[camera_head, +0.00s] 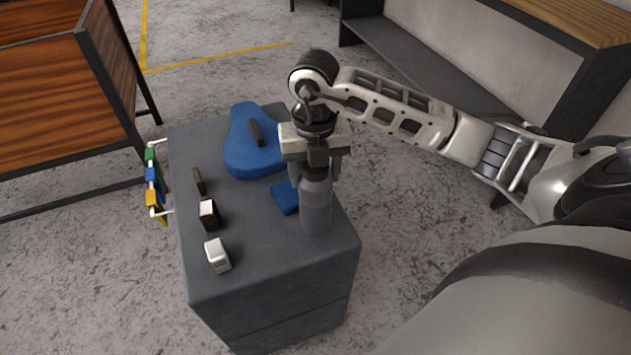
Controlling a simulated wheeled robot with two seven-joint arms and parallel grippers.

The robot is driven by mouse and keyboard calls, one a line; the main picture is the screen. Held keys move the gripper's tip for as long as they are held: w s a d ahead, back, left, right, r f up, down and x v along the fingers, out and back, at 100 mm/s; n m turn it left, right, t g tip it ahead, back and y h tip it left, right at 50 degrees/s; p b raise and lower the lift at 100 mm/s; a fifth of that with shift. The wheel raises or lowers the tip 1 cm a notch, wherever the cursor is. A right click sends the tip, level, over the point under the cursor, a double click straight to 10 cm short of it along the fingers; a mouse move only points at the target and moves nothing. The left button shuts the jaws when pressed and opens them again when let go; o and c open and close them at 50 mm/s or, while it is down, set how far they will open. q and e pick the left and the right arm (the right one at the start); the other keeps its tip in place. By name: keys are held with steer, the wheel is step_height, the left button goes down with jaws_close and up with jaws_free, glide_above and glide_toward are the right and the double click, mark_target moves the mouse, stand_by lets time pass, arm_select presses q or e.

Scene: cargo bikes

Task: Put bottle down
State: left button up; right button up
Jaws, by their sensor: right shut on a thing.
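A grey bottle (316,208) stands upright at the right front part of the dark grey cabinet top (265,255). Its base looks to be on or just above the surface; I cannot tell which. My right gripper (314,170) points down from above and is shut on the upper part of the bottle, hiding its top. My left gripper is not in view.
A blue bike saddle (250,145) lies behind the bottle, with a blue cloth-like piece (285,198) beside it. Coloured tags (152,175) hang at the cabinet's left side. The front middle top is clear.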

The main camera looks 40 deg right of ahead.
steer(key=shift+w+d+f, duration=0.15)
steer(key=shift+f, duration=0.1)
steer(key=shift+w+d+f, duration=0.1)
steer(key=shift+d+f, duration=0.05)
steer(key=shift+f, duration=1.75)
steer(key=o, duration=1.3)
